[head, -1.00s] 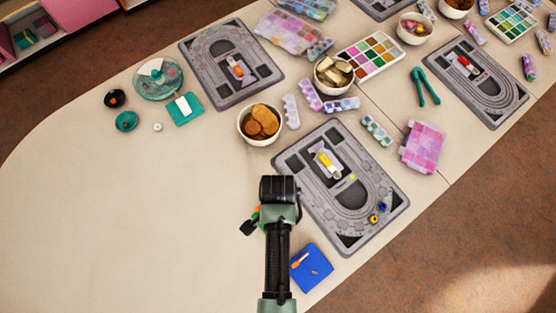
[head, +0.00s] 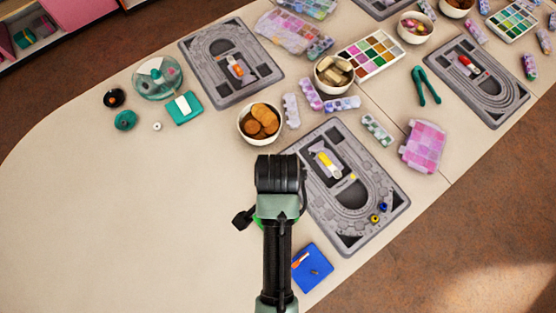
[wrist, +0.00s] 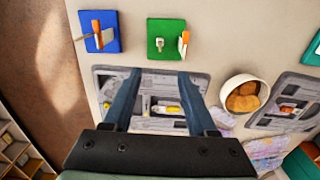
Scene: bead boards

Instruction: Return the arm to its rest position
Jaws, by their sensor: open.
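My gripper (wrist: 160,73) is open in the wrist view, its two dark blue fingers spread apart with nothing held between them. Past the fingers lies a grey bead board (wrist: 110,88) with a yellow piece (wrist: 172,110) on it. In the head view my arm reaches up from the bottom edge to the left side of that same bead board (head: 385,190); the fingers are hidden there behind my wrist.
A blue mat (head: 312,268) with an orange-handled tool lies right of my arm. A green mat (wrist: 166,30) with small items is mostly hidden by my arm in the head view. A bowl of brown pieces (head: 260,122) stands beyond. The table's left (head: 120,220) is clear.

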